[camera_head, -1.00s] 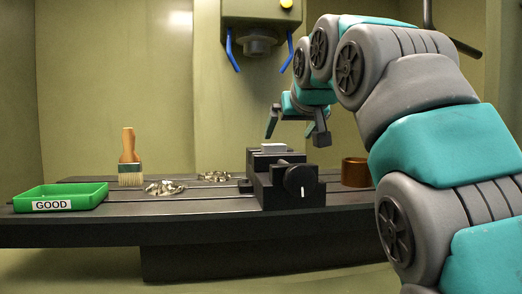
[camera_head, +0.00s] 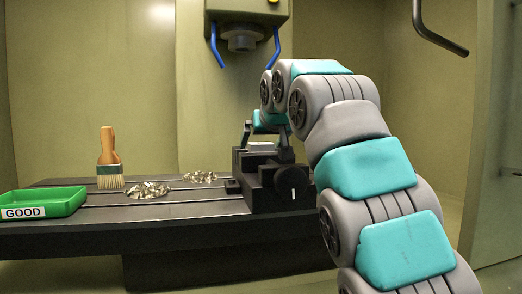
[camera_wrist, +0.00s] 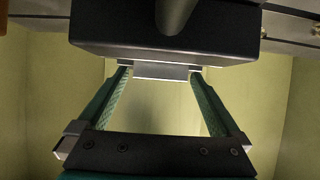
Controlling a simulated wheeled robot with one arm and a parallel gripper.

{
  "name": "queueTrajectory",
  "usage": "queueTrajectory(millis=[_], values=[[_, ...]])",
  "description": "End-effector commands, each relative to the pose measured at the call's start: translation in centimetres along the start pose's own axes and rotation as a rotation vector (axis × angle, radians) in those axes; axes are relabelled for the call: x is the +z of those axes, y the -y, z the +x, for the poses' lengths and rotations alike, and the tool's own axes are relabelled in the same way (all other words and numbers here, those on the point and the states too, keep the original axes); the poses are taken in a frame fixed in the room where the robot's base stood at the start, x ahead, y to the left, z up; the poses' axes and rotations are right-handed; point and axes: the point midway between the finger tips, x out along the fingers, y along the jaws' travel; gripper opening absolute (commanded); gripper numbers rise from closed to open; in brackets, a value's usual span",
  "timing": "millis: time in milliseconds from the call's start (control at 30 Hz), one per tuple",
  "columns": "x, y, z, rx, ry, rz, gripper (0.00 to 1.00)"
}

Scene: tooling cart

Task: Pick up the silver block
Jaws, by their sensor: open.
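The silver block (camera_head: 262,146) sits on top of the dark vise (camera_head: 275,185) in the head view. Only its upper part shows. My gripper (camera_head: 266,143) is at the block's height, with one finger on each side of it. In the wrist view my gripper (camera_wrist: 160,73) is open, its two green fingers spread. The silver block (camera_wrist: 160,71) shows as a pale bar between the fingertips, against the dark vise (camera_wrist: 160,40). I cannot tell whether either finger touches the block.
A green tray labelled GOOD (camera_head: 40,197) is at the left end of the slotted table (camera_head: 190,215). A brush (camera_head: 108,160) stands beside it. Metal shavings (camera_head: 148,190) lie on the table. The machine head (camera_head: 243,30) with blue nozzles hangs above the vise.

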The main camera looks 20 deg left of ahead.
Motion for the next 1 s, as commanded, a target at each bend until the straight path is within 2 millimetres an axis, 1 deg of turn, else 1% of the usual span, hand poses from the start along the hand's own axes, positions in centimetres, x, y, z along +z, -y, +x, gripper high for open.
queueTrajectory(millis=[233,1000], values=[[-0.05,-0.01,0.12,0.001,-0.002,0.0,0.99],[-0.04,-0.03,0.1,0.001,-0.001,0.0,0.12]])
